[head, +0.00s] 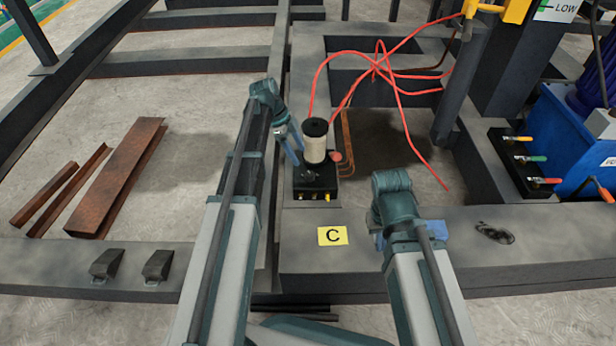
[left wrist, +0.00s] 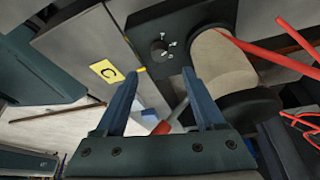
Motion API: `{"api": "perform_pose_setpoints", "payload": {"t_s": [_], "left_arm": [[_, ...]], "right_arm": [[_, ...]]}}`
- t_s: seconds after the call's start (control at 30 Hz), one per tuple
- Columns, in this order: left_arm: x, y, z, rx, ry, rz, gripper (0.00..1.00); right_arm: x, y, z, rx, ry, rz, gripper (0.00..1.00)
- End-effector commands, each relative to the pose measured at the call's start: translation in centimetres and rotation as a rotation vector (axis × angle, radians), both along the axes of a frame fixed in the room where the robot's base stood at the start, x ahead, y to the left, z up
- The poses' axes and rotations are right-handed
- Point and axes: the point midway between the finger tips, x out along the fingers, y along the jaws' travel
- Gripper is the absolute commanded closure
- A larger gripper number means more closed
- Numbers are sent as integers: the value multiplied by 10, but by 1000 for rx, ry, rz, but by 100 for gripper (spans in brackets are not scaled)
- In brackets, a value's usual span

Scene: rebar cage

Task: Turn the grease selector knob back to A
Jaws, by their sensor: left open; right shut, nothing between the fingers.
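The grease selector knob (left wrist: 160,48) is a small dark round knob with several pale marks around it. It sits on a dark block (left wrist: 148,17), which also shows in the head view (head: 325,183). I cannot read the marks or tell which one the knob points to. In the head view the knob is hard to make out by my left fingers. My left gripper (head: 294,150) is open and empty above the block. Its two fingers (left wrist: 162,72) are apart, short of the knob and not touching it.
A pale spool (head: 315,145) with a dark top stands at the block's far side, close to my left gripper. Red hoses (head: 375,68) loop beyond it. A yellow C card (head: 332,236) lies on the beam (head: 320,262). A valve block (head: 522,160) stands at right.

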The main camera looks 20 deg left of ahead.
Motion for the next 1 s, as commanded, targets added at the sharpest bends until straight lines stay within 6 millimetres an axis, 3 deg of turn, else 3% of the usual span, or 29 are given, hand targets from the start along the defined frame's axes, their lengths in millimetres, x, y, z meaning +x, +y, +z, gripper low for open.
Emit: {"api": "perform_pose_setpoints", "payload": {"t_s": [0.03,0.5,0.97,1.0], "left_arm": [[0,-3,-15,0,0,0,29],[0,-30,-77,0,1,0,29],[1,-36,-85,0,0,1,29],[1,-35,-85,0,0,1,36]], "right_arm": [[0,0,-15,1,0,0,100],[0,0,-77,1,-2,-15,100],[0,0,-85,1,-3,-15,100],[0,0,-85,1,-3,-15,100]]}}
